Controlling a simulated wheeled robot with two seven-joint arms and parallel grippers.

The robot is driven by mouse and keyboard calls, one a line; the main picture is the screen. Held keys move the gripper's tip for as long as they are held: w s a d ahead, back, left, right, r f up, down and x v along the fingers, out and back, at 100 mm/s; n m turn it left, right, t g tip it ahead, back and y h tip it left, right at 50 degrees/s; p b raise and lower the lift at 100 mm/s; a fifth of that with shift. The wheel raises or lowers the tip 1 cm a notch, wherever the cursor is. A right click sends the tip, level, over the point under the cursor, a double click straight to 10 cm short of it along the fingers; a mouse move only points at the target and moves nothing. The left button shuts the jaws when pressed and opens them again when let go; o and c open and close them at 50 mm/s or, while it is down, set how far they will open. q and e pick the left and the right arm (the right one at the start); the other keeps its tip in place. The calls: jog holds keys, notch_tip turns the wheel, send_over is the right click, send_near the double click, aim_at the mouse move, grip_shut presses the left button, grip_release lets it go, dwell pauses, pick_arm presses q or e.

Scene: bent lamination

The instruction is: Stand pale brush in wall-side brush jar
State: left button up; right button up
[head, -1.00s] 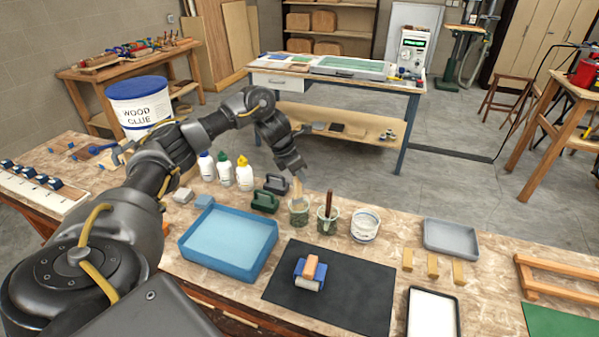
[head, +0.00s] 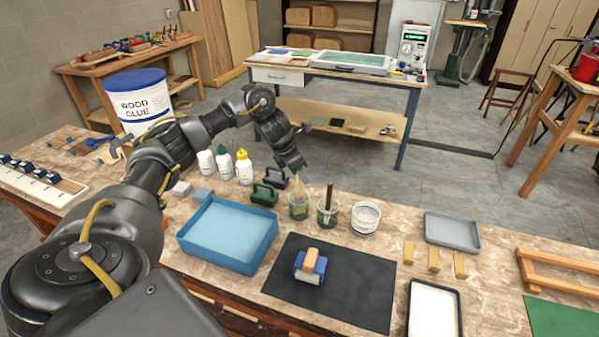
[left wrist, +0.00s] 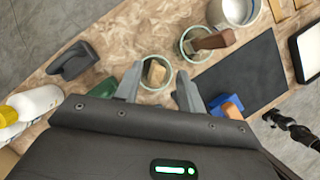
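The pale brush (head: 304,179) stands in the left one of two glass brush jars (head: 299,209), its handle leaning a little right. In the left wrist view its pale end (left wrist: 156,72) shows inside the jar's round rim (left wrist: 168,84). The other jar (head: 327,216), to the right, holds a dark brown brush (head: 329,196). My left gripper (head: 292,168) is above and just behind the left jar. In the left wrist view its fingers (left wrist: 160,88) are spread apart on either side of that jar, with nothing held between them. My right gripper is not in view.
A white tub (head: 365,219) stands right of the jars. Green and dark clamp-like blocks (head: 264,195) and glue bottles (head: 244,168) stand left. A blue tray (head: 228,235) and a black mat (head: 345,285) with a roller (head: 310,266) lie in front.

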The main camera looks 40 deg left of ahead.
pick_arm(q)
jog(key=v, duration=0.3)
jog(key=shift+w+a+b, duration=0.1)
jog(key=shift+b, duration=0.2)
jog(key=p+v, duration=0.2)
jog(key=v, duration=0.5)
jog(key=shift+s+r, duration=0.25)
jog(key=shift+r, duration=0.1)
dwell(0.3)
